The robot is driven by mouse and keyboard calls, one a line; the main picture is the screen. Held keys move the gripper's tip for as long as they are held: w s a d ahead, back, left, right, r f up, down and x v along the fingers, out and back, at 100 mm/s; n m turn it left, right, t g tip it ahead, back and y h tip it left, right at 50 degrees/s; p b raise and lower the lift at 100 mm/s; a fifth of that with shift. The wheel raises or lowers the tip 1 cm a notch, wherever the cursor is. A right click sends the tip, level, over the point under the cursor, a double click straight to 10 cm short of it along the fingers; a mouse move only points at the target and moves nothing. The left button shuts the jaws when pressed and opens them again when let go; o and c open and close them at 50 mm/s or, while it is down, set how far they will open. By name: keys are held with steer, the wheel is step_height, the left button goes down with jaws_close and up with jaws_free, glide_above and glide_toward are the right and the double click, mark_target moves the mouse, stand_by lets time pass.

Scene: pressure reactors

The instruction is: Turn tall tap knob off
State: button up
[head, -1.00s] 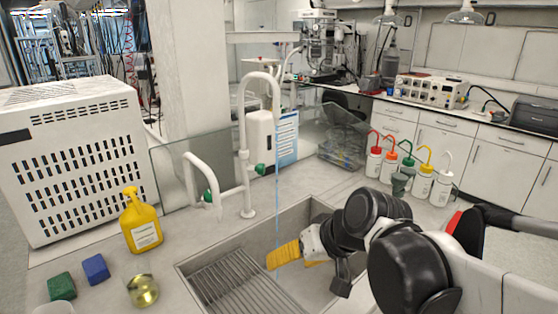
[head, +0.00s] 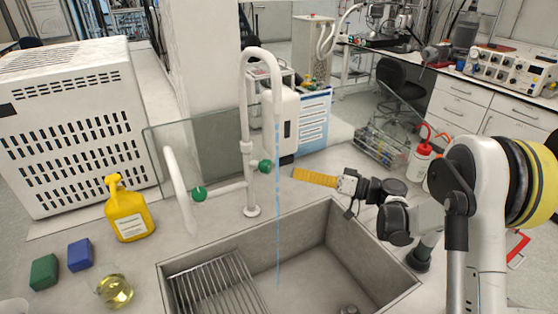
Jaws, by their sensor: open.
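The tall white tap (head: 247,120) rises behind the sink and arches forward. A blue stream of water (head: 278,215) falls from its spout into the sink. Its green knob (head: 266,166) sits on the right side of the tap's column. A second green knob (head: 199,194) belongs to the shorter tap (head: 177,185) on the left. My gripper (head: 297,174), with yellow ribbed fingers, points left at the tall tap's knob, a little to its right and apart from it. It is open and holds nothing visible; the gap between its fingers is hard to see from here.
The sink (head: 350,235) has a metal rack (head: 215,285) at its left. A glass panel (head: 165,150) and a white canister (head: 284,120) stand behind the taps. A yellow bottle (head: 130,215), sponges (head: 80,254) and a round flask (head: 115,291) are at the left.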

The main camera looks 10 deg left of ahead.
mark_target(270, 167)
steer(key=b+x, duration=0.2)
steer(key=x, duration=0.8)
steer(key=shift+a, duration=0.25)
steer(key=c, duration=1.2)
